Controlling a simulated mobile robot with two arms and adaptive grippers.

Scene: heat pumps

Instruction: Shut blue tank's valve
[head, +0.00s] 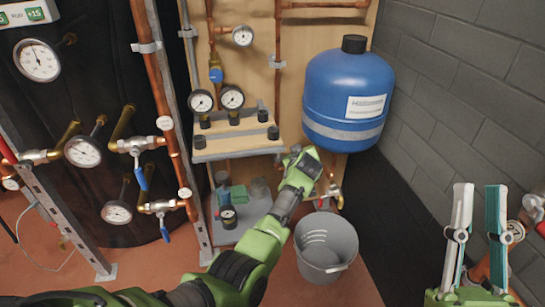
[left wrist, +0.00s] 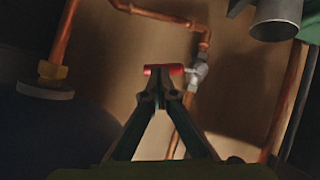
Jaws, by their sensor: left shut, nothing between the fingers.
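The blue tank (head: 348,95) hangs on the wooden panel at the right in the head view. Below it, my left arm reaches in and hides its own fingers and most of the pipework. In the left wrist view a valve (left wrist: 198,75) with a red handle (left wrist: 164,70) sits on a copper pipe. My left gripper (left wrist: 162,98) is shut and empty, its tips at the red handle; I cannot tell whether they touch it. The dark shape at lower left there may be the tank. My right gripper (head: 478,215) is open and empty at the lower right.
A grey bucket (head: 325,245) stands on the floor below the left wrist. A shelf with gauges (head: 235,138) is left of the tank. The brick wall (head: 460,90) bounds the right. Copper pipes (left wrist: 155,12) run close around the left gripper.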

